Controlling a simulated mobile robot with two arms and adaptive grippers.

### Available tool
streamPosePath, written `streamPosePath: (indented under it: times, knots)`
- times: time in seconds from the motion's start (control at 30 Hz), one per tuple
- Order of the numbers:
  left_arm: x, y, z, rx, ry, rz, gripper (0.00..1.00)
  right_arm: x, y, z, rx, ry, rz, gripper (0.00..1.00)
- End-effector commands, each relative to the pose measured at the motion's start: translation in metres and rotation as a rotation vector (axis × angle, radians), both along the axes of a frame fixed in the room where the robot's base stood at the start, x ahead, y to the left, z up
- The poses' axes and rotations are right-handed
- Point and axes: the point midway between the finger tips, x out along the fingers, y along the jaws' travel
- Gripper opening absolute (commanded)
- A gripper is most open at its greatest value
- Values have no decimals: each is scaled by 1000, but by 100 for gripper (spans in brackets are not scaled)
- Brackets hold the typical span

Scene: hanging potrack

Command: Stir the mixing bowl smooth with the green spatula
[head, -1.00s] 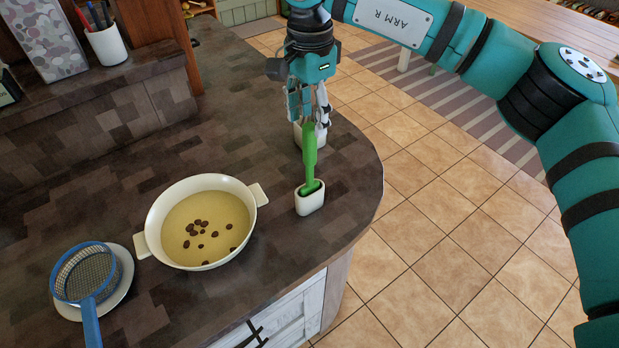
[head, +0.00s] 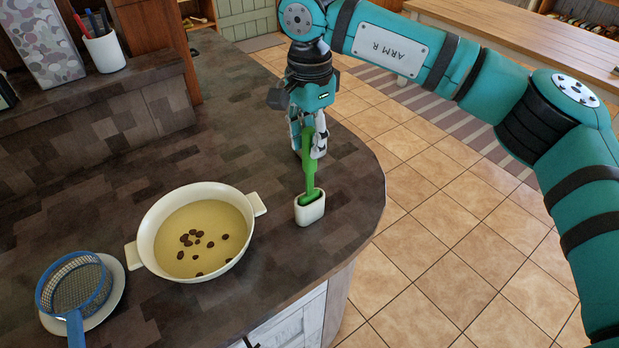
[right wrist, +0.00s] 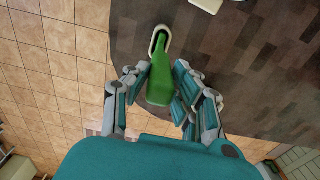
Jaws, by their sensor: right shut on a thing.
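The green spatula (head: 309,172) stands in a small white holder (head: 310,213) near the counter's rounded right end. My right gripper (head: 309,148) is above the holder, shut on the upper part of the spatula's handle. In the right wrist view the spatula (right wrist: 161,82) lies between the fingers, with its far end inside the holder's rim (right wrist: 153,42). The cream two-handled mixing bowl (head: 195,191) sits left of the holder, apart from it. Its yellow batter (head: 205,215) has several dark brown pieces grouped near the middle and lower part. My left gripper does not show.
A blue-rimmed sieve (head: 75,285) rests on a white plate (head: 112,300) left of the bowl. A white pen cup (head: 104,52) and a patterned box (head: 45,40) stand on the raised ledge at back left. The counter between bowl and ledge is clear.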

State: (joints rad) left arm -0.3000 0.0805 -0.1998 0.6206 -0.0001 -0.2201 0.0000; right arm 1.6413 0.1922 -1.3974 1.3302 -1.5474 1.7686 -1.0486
Motion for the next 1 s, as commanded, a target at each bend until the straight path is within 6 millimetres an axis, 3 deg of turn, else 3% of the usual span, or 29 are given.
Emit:
streamPosePath:
  times: [1.0]
  knots:
    - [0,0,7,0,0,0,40,0,0,12,1,-1,0,0]
